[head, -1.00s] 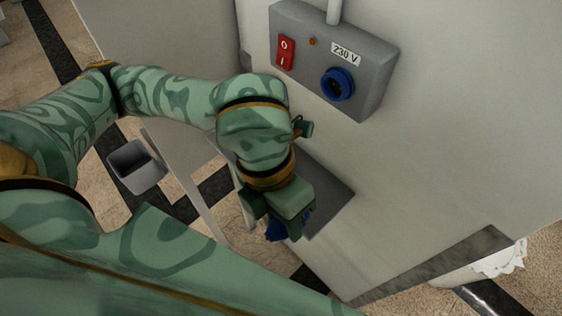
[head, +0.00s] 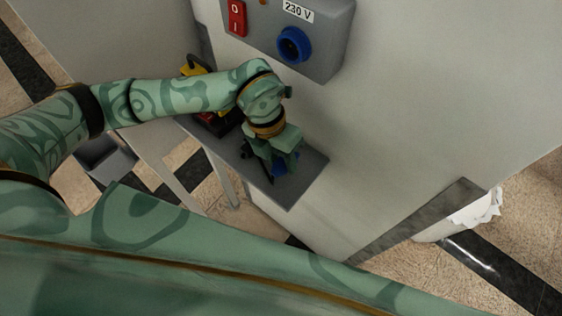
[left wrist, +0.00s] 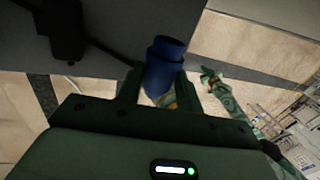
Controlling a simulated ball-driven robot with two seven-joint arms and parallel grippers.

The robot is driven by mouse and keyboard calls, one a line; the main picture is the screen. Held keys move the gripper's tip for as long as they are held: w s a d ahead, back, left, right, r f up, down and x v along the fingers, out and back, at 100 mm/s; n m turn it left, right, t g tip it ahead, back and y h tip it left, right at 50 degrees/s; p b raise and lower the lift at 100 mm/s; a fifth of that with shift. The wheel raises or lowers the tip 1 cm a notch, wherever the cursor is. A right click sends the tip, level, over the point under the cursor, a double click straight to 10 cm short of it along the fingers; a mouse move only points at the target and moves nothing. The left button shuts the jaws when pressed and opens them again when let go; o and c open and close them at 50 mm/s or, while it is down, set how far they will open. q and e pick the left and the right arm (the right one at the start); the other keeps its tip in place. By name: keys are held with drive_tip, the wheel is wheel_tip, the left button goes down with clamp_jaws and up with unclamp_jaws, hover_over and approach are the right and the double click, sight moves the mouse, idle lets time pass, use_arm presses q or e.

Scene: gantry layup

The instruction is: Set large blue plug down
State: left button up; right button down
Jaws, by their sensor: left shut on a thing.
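The large blue plug (left wrist: 166,58) is held between the fingers of my left gripper (left wrist: 157,88), as the left wrist view shows. Gripper and plug are over the grey shelf (head: 305,184) on the side of the white cabinet. I cannot tell whether the plug touches the shelf. A small green arm, probably my right one, appears at right in the left wrist view; its gripper's state is unclear.
The grey panel (head: 338,45) above carries a red switch (head: 237,17) and a blue 230 V socket (head: 294,44). A black and red thing (head: 214,122) and a yellow thing (head: 194,66) are behind my left arm. A grey bin (head: 98,157) stands lower left.

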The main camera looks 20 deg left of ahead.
sight(281, 164)
use_arm(q)
drive_tip(key=shift+w+a+f, duration=0.1)
drive_tip(key=shift+w+f, duration=0.1)
drive_tip(key=shift+f, duration=1.6)
drive_tip(key=shift+f, duration=0.1)
drive_tip(key=o, duration=1.1)
drive_tip(key=shift+w+r, duration=0.1)
drive_tip(key=shift+r, duration=0.25)
drive_tip(key=v, duration=0.7)
